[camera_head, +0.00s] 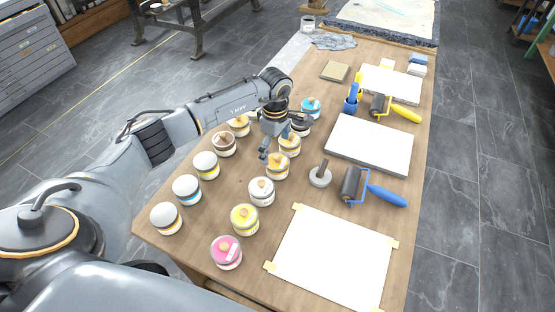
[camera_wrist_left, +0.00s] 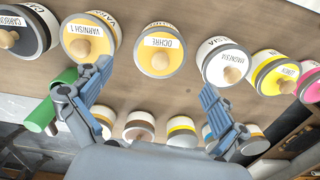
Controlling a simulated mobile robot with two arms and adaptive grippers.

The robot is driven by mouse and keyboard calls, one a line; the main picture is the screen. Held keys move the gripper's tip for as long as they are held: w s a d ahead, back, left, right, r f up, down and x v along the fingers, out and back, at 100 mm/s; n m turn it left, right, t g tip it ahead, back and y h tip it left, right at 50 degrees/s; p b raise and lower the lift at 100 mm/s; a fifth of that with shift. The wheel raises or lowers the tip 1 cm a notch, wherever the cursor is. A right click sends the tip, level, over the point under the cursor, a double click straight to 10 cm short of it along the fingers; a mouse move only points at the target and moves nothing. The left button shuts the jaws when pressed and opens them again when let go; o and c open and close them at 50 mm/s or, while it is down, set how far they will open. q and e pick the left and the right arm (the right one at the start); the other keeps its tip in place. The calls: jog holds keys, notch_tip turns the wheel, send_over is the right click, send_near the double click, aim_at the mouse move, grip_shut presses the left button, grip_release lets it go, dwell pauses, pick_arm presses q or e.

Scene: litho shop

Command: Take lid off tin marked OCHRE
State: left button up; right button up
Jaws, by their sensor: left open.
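The tin marked OCHRE (camera_wrist_left: 174,45) is near the top middle of the left wrist view, with an orange-yellow lid face, a grey rim and a round wooden knob (camera_wrist_left: 160,62). In the head view the tin (camera_head: 276,172) stands upright in the right-hand row, its lid on. My left gripper (camera_wrist_left: 153,85) is open and empty; in the wrist view its fingers are spread below the OCHRE tin, apart from it. In the head view the left gripper (camera_head: 274,143) hangs close above and beside this tin, partly overlapping the tins behind. My right gripper is not in view.
The VARNISH 1 tin (camera_wrist_left: 78,48) and the MAGNESIA tin (camera_wrist_left: 217,72) flank OCHRE closely. A second row of tins (camera_head: 205,172) runs along the left. A stamp (camera_head: 320,178), blue-handled roller (camera_head: 355,187) and pale slab (camera_head: 370,145) lie to the right.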

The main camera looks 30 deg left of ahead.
aim_at(275, 157)
pick_arm(q)
jog(key=shift+w+f+p, duration=0.1)
jog(key=shift+f+p, duration=0.3)
jog(key=shift+f, duration=1.6)
jog(key=c, duration=1)
jog(key=shift+s+r, duration=0.1)
jog(key=shift+s, duration=0.25)
jog(key=c, duration=0.8)
